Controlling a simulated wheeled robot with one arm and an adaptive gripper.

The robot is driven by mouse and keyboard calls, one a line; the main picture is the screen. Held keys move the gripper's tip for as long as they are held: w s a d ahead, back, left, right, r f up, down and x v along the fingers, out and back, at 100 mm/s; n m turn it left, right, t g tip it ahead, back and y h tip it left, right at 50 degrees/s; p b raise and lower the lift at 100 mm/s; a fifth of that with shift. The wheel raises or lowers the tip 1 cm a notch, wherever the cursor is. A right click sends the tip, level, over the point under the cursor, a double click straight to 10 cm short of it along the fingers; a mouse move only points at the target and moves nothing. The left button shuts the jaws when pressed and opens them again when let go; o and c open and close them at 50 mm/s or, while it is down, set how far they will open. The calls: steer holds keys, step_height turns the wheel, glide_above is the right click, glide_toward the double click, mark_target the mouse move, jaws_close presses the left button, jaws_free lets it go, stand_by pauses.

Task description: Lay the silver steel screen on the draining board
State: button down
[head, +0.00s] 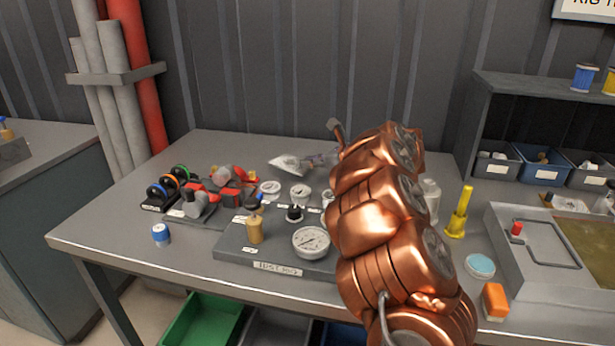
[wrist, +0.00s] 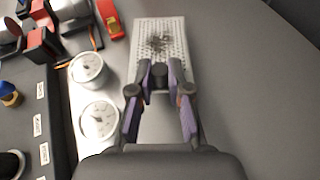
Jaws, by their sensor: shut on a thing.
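The silver steel screen (wrist: 172,30) is a pale perforated rectangular plate in the wrist view, with dark debris on its middle. My gripper (wrist: 161,73) is shut at the plate's near end, with a small dark piece between the fingers. The plate reaches out beyond the fingertips over the grey table top; I cannot tell whether it touches the table. I cannot identify the draining board for certain; a grey unit with an olive panel (head: 590,240) stands at the right.
White gauges (wrist: 98,120) lie left of my gripper. A gauge board (head: 235,240), red and black fittings (head: 228,178) and a blue-capped jar (head: 161,235) are on the table. A yellow tool (head: 459,212) and an orange block (head: 494,300) stand right of my arm. Bare table lies right in the wrist view.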

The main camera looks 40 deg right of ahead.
mark_target(311, 185)
steer(key=shift+f, duration=2.05)
steer(key=shift+f, duration=0.2)
steer(key=c, duration=1.1)
jaws_free()
steer(key=shift+r, duration=0.1)
